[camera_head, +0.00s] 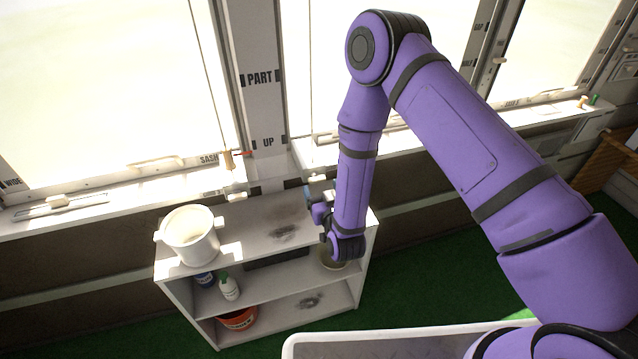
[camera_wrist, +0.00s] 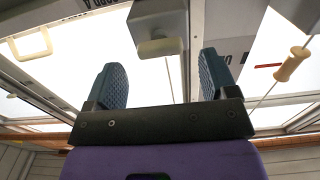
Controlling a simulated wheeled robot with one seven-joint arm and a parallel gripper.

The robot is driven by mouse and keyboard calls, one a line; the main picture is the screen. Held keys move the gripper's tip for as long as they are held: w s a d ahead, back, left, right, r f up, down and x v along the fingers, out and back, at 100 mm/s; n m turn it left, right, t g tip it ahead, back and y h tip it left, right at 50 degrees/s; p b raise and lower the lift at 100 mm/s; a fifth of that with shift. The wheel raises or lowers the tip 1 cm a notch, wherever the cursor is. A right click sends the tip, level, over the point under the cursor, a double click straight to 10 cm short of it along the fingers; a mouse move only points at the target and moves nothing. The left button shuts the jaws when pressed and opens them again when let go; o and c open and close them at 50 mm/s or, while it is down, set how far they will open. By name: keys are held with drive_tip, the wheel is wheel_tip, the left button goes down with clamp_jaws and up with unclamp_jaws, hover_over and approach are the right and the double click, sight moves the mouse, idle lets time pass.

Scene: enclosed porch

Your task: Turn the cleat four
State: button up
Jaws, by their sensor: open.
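No fitting in view carries a readable number, so I cannot tell which one is cleat four. In the wrist view, a pale fitting (camera_wrist: 158,18) with a block-like end sits ahead of and between my fingers. My gripper (camera_wrist: 163,65) is open, with two ribbed blue fingers apart and nothing between them that I can see held. Whether they touch the fitting is unclear; a gap seems to show on both sides. In the head view my gripper (camera_head: 310,198) is mostly hidden behind my purple arm, above the shelf by the window sill.
A white shelf unit (camera_head: 262,222) stands under the windows, with a white pot (camera_head: 190,237) on top and bottles and an orange bucket (camera_head: 238,319) below. A wooden toggle (camera_wrist: 292,64) on a cord hangs right of my fingers. A pale bin (camera_head: 400,343) is in front.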

sight(317, 180)
drive_tip(key=shift+x, duration=1.45)
drive_tip(key=c, duration=0.9)
drive_tip(key=shift+c, duration=0.2)
